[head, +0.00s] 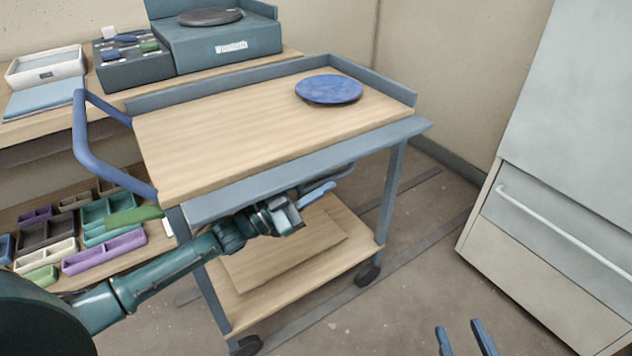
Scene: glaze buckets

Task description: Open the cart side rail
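The cart (230,125) has a wooden top with grey-blue rails standing up along its far and right edges. The near long side rail (310,172) is a grey-blue strip that does not stand above the top; it slopes outward and down from the near edge. My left gripper (318,193) is just below this rail, near its middle, with its fingers pointing right. Its fingers are small and partly overlapped, so I cannot tell their opening or whether they touch the rail. My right gripper (466,338) is at the bottom edge, its two fingers apart and empty.
A blue plate (329,89) lies on the cart top. The cart's blue handle (90,145) is at its left end, and a lower shelf (340,240) is below. A bench with equipment stands behind. A white cabinet (560,220) is at right; floor between is clear.

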